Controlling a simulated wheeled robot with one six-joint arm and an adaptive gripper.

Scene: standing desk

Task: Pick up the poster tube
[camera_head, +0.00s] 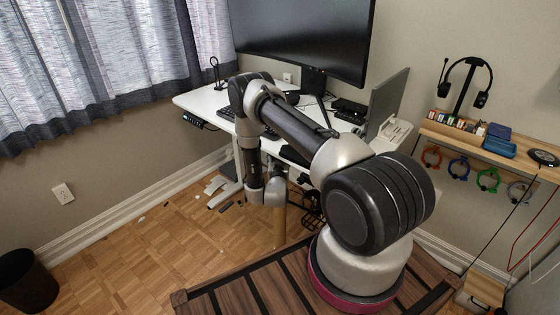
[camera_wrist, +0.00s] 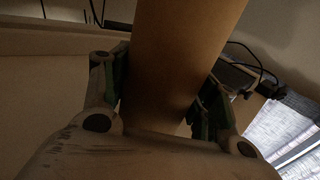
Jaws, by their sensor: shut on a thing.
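The poster tube (camera_head: 280,226) is a plain brown cardboard cylinder. In the head view its lower part shows upright below my gripper (camera_head: 277,192), in front of the desk. I cannot tell whether its bottom end touches the floor. In the wrist view the tube (camera_wrist: 185,50) runs up between the two fingers of my gripper (camera_wrist: 163,95), which is shut on it, one finger on each side. The tube's top end is out of the wrist view, and my arm hides part of it in the head view.
A white standing desk (camera_head: 200,103) with a large monitor (camera_head: 305,35) and a laptop (camera_head: 386,100) stands behind my arm. A wall shelf (camera_head: 470,138) with headphones is at right. A black bin (camera_head: 27,283) stands at left. Parquet floor (camera_head: 150,255) is mostly clear, with paper scraps near the desk leg.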

